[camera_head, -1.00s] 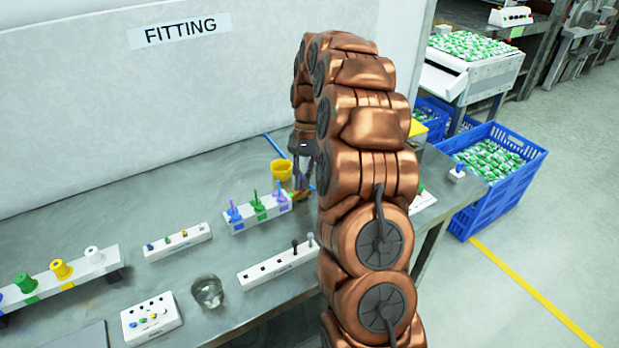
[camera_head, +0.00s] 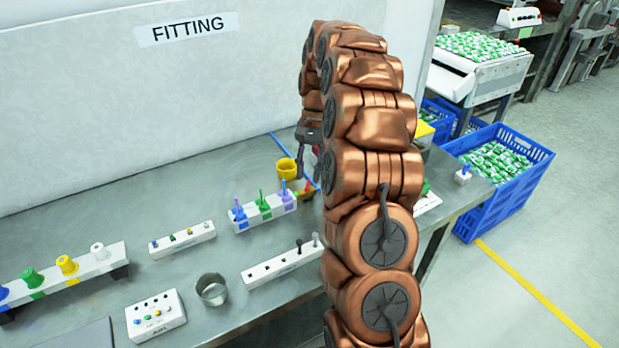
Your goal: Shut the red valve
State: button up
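My gripper (camera_head: 308,158) is above the back right of the bench, beside the yellow cup. One dark finger hangs down on its left side; the rest is largely covered by my copper-coloured arm, so its opening is unclear. A small red-orange piece (camera_head: 304,191) shows on the bench below the gripper, partly behind my arm. I cannot tell whether it is the red valve or how it is turned. No other red valve can be made out, and the bench behind my arm is hidden.
A yellow cup (camera_head: 287,169) and a rack with blue, green and purple pieces (camera_head: 263,214) stand left of the gripper. Several white blocks, a metal cup (camera_head: 212,290) and a button box (camera_head: 155,316) are nearer. Blue crates (camera_head: 497,185) stand right of the bench.

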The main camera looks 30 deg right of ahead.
jog(key=shift+v, duration=2.45)
